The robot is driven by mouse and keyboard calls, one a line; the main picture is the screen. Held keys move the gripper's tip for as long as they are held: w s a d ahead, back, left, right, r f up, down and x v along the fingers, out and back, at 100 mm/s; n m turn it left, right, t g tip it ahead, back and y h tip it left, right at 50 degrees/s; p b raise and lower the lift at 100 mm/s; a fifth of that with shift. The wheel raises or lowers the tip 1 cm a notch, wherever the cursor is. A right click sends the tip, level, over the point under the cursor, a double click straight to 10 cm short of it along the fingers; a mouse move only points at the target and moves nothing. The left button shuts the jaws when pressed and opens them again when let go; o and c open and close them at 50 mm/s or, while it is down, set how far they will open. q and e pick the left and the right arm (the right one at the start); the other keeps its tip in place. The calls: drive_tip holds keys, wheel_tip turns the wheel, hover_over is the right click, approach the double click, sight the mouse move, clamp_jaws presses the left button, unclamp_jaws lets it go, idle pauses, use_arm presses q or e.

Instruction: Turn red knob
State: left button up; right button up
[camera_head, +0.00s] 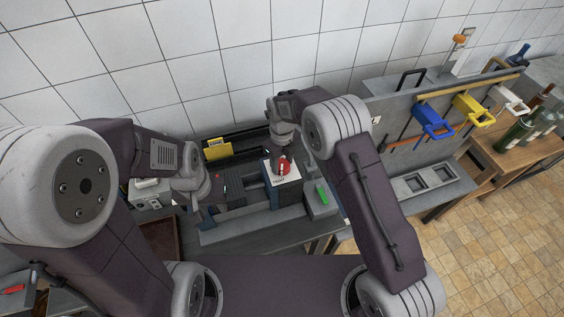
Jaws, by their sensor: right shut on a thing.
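The red knob (284,168) sits on a pale-topped box (291,177) on the grey workbench, near the middle of the view. My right arm reaches over from the right. My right gripper (281,153) points down at the knob and is shut on it, partly hiding it. My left gripper (203,197) is low over the left part of the bench, apart from the knob. Its fingers are too small and hidden to tell whether they are open.
A yellow piece (218,149) stands behind my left gripper. A green piece (322,194) is on a grey block right of the knob box. Blue (432,121) and yellow (470,109) tools hang from a panel at the right. Bottles (519,130) stand on a wooden table.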

sight(282, 164)
drive_tip(key=shift+w+r, duration=0.15)
drive_tip(key=o, duration=1.4)
drive_tip(key=shift+c, duration=0.2)
wheel_tip(282, 164, up, 8)
drive_tip(key=shift+b, duration=1)
drive_tip(key=shift+r, duration=0.45)
